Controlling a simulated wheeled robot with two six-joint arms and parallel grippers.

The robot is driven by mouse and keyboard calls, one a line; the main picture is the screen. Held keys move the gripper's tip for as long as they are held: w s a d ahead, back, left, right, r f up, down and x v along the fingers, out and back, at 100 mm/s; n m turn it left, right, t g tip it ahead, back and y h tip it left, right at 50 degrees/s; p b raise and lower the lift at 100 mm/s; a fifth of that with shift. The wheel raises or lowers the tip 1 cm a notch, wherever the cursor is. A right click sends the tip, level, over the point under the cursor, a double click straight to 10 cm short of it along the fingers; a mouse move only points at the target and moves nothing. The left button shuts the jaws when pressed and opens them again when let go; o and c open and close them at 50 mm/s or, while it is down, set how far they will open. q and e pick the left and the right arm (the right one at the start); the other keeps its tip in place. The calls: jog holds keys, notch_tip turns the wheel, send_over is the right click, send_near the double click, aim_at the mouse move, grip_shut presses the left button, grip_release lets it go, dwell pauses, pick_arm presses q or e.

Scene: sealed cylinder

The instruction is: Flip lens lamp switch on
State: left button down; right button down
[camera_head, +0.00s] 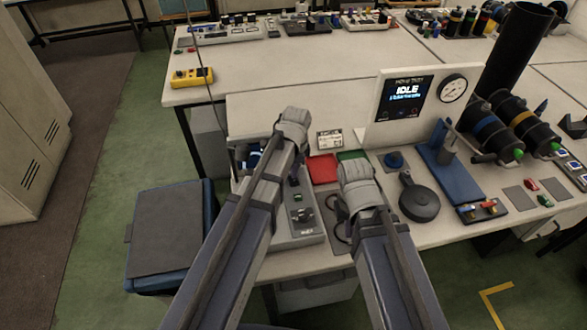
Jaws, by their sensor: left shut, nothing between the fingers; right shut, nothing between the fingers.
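I cannot tell for certain which part is the lens lamp switch. A grey control box (308,236) between my arms carries a small green part and a dark knob (303,216); its label is too small to read. A round black object with a short arm (418,202) lies on the table to the right of my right gripper. My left gripper (292,122) is shut and empty over the table, left of the small label card (328,140). My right gripper (354,176) is shut and empty, right of the control box. My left forearm hides part of the box's left side.
A white panel with a screen reading "IDLE" (405,92) and a dial stands behind. A blue stand (440,160) and dark cylinders (490,135) are at right. A blue bin (170,230) stands left.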

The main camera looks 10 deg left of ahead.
pick_arm(q)
jog(key=shift+s+d+r, duration=0.15)
jog(key=shift+s+d, duration=0.05)
jog(key=shift+s, duration=0.25)
pick_arm(e)
jog(key=shift+r, duration=0.15)
pick_arm(q)
jog(key=shift+r, duration=0.1)
pick_arm(e)
jog(key=shift+r, duration=0.1)
